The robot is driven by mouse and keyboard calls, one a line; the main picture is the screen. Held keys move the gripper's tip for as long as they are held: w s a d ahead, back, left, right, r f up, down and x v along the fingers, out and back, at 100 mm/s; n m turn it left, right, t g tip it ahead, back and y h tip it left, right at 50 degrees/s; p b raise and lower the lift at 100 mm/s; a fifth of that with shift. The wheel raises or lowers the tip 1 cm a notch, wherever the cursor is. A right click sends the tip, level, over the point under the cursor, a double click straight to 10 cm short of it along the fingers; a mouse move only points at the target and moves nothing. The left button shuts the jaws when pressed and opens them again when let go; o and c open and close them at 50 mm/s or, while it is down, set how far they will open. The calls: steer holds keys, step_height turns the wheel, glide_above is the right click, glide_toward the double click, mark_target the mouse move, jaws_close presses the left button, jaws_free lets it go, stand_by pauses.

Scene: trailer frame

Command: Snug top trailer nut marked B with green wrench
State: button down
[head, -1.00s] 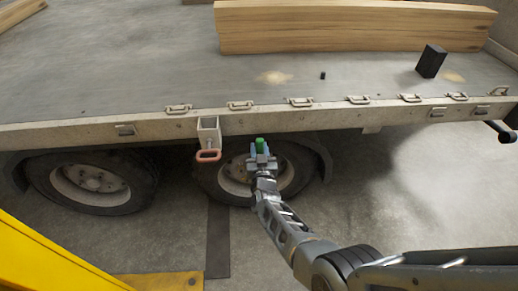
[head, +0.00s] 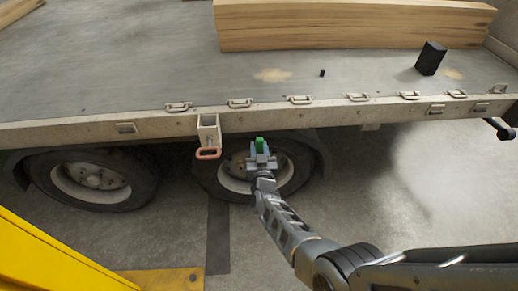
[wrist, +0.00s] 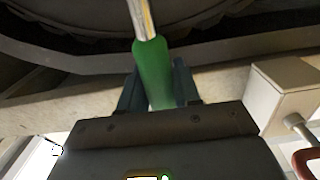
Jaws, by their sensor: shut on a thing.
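My gripper (head: 261,152) is in front of the right trailer wheel, just below the bed's side rail. It is shut on the green wrench (head: 259,143). In the wrist view the wrench's green handle (wrist: 152,72) sits between the two dark fingers (wrist: 158,88), and its silver shaft runs up out of the picture. The wrench's working end is out of view. No nut and no B mark can be made out; the wheel hub is partly hidden behind my gripper.
A metal bracket (head: 208,130) with a red loop handle (head: 208,154) hangs from the rail left of my gripper. The trailer wheels stand under the bed. Timber (head: 350,25) and a black block (head: 430,58) lie on the bed. A yellow frame (head: 50,250) is at lower left.

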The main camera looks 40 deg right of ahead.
steer(key=shift+r, duration=0.1)
steer(key=p+v, duration=0.2)
steer(key=v, duration=0.2)
steer(key=shift+p, duration=0.4)
steer(key=c, duration=1.3)
jaws_free()
jaws_close()
